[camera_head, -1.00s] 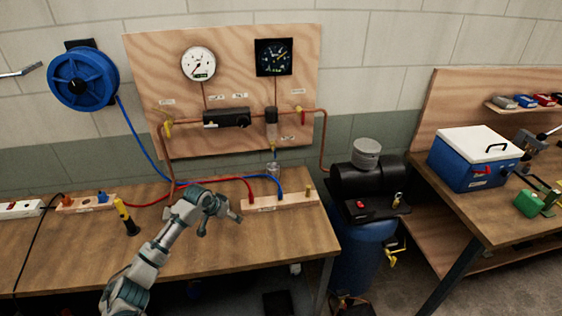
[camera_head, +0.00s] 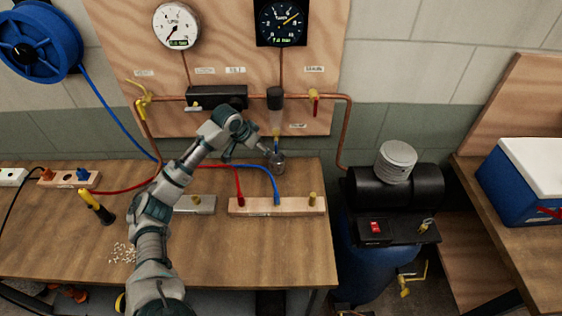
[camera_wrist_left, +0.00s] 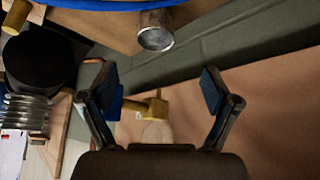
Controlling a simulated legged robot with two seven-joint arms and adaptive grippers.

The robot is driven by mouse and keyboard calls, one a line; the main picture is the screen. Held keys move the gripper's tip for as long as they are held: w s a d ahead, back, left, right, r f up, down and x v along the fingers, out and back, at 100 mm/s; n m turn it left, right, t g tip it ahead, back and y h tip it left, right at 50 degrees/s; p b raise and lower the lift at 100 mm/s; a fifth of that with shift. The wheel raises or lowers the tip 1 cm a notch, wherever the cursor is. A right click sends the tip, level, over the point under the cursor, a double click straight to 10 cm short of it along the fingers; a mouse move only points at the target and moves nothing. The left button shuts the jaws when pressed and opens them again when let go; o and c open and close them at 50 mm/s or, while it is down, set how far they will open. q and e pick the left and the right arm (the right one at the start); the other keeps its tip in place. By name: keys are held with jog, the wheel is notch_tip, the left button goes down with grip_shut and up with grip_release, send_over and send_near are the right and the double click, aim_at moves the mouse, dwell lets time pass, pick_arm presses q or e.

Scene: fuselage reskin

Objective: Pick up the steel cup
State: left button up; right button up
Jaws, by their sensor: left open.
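The steel cup (camera_head: 278,163) is a small grey metal cylinder on the workbench (camera_head: 200,255), near the wall panel and below the filter bowl. It also shows in the left wrist view (camera_wrist_left: 156,36) at the top centre, its round end facing the camera. My left gripper (camera_head: 247,152) is just left of the cup in the head view, its fingers towards it. In the left wrist view my gripper (camera_wrist_left: 155,82) has its two fingers wide apart, with the cup beyond the fingertips and nothing held. My right gripper is out of view.
A wooden strip with fittings (camera_head: 295,206) lies in front of the cup, with red and blue hoses (camera_head: 262,178) running to it. The panel (camera_head: 225,120) with gauges and copper pipe stands behind. A black compressor (camera_head: 415,185) stands right of the bench.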

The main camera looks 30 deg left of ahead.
aim_at(276, 165)
pick_arm(q)
jog(key=b+x, duration=0.1)
jog(key=x, duration=0.9)
jog(key=shift+w+f, duration=0.1)
jog(key=shift+f, duration=0.25)
jog(key=shift+w+d+f, duration=0.1)
jog(key=shift+d+f, duration=0.05)
jog(key=shift+f, duration=0.25)
jog(key=x, duration=0.2)
jog(key=b+x, duration=0.1)
jog(key=x, duration=0.1)
jog(key=shift+s+d+f, duration=0.1)
jog(key=shift+s+d, duration=0.15)
jog(key=shift+w+f, duration=0.25)
jog(key=shift+f, duration=0.15)
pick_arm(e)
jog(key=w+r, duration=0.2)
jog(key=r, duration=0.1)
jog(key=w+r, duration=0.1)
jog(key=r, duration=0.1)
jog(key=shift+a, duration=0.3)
pick_arm(q)
jog(key=shift+r, duration=0.1)
jog(key=shift+s, duration=0.15)
jog(key=c, duration=1.4)
